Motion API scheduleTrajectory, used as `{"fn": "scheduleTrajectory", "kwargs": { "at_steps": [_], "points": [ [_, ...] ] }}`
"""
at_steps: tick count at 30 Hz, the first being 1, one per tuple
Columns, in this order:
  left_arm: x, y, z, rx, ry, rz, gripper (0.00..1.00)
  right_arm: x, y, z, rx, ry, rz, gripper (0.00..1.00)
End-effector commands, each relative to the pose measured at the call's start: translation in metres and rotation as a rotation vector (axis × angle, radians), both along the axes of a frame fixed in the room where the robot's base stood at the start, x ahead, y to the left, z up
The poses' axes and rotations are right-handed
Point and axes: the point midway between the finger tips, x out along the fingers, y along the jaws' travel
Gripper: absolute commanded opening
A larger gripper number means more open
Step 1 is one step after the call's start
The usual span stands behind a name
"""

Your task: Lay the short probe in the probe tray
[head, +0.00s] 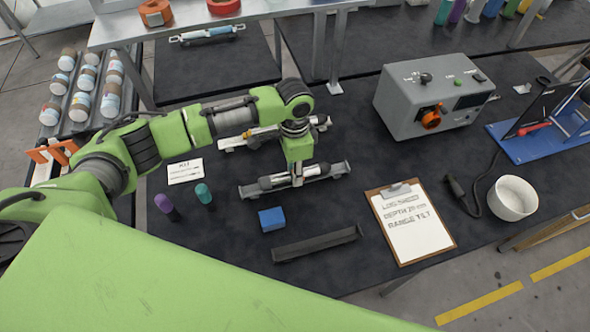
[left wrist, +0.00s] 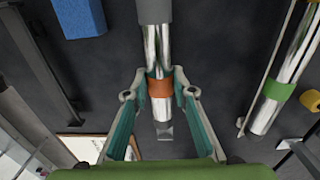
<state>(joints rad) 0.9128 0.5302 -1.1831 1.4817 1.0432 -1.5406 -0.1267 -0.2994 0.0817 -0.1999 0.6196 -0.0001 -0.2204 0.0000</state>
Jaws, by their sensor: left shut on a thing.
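My left gripper (head: 298,178) points down over a dark cradle (head: 246,190) at the middle of the table. In the left wrist view its fingers (left wrist: 160,86) are shut on a metal probe with an orange band (left wrist: 160,88) and a grey upper part. In the head view this probe (head: 318,172) lies along the cradle; whether it is lifted clear is hard to tell. The probe tray seems to be the long, empty dark trough (head: 317,244) nearer the front edge; it also shows in the left wrist view (left wrist: 40,65). My right gripper is out of view.
A second probe with a green band (left wrist: 279,90) lies behind the held one. A blue block (head: 271,219) sits between cradle and trough. A purple marker (head: 166,205), a teal marker (head: 204,195) and a clipboard (head: 412,225) flank them. A grey instrument box (head: 430,98) stands behind right.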

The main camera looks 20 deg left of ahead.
Motion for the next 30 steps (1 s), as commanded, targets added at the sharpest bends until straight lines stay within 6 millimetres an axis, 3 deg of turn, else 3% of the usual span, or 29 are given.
{"fn": "scheduleTrajectory", "kwargs": {
  "at_steps": [26,27,29,30],
  "points": [
    [0.0002,-0.0007,-0.0046,-0.002,0.000,0.000,0.00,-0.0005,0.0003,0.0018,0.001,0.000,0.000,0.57],
    [0.0003,-0.0007,-0.0048,-0.002,-0.001,0.000,0.26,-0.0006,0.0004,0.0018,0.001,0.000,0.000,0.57],
    [0.0004,-0.0006,-0.0048,-0.002,-0.001,0.000,0.42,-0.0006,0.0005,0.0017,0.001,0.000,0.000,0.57],
    [0.0004,-0.0006,-0.0048,-0.002,-0.001,0.000,0.43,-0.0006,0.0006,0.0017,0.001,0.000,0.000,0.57]
  ]
}}
